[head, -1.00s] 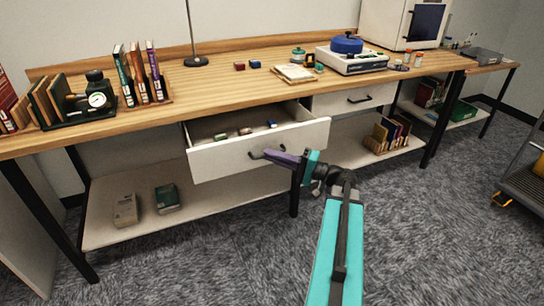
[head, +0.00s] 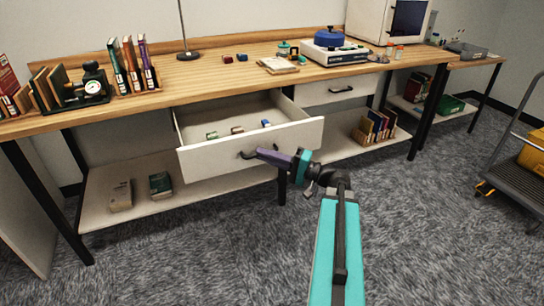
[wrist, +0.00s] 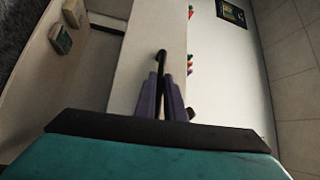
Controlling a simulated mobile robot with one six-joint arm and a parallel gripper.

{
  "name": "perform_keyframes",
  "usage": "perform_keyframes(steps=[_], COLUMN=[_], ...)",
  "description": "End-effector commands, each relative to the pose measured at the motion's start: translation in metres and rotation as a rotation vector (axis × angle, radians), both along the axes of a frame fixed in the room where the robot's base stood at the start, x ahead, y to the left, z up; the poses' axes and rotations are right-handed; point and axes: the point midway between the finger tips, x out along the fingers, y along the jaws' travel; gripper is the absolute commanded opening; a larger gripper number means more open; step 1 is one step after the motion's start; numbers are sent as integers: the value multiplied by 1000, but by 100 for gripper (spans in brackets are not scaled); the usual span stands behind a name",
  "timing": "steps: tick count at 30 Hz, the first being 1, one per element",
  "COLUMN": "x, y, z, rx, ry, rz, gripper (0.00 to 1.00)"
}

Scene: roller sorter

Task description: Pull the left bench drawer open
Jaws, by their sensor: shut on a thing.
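The left bench drawer (head: 215,160) hangs well out from under the wooden bench top, its white front tilted slightly in the picture. Several small items lie inside it, among them a green one (head: 212,135) and a blue one (head: 266,123). My gripper (head: 257,153) is at the drawer front with its purple fingers shut on the dark drawer handle (head: 246,156). In the wrist view the handle (wrist: 161,58) stands between the two fingers (wrist: 161,88). Part of the handle is hidden by the fingers.
The right drawer (head: 320,92) is shut. The bench top (head: 200,82) holds books, a gauge device and a blue-topped instrument (head: 330,45). Boxes and books stand on the lower shelf (head: 215,188). A cart (head: 520,180) is at the right. The carpet (head: 430,220) in front is clear.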

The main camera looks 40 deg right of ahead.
Motion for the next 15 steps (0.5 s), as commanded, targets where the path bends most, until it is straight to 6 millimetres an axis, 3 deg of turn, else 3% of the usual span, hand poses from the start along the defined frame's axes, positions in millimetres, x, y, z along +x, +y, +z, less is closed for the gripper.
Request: perform_keyframes(steps=[12,13,15], x=[-1,-1,-1], y=[-3,-3,-4], z=[0,0,0], rx=[0,0,0], ry=[1,1,1], rz=[-6,-6,-7], gripper=[0,14,26])
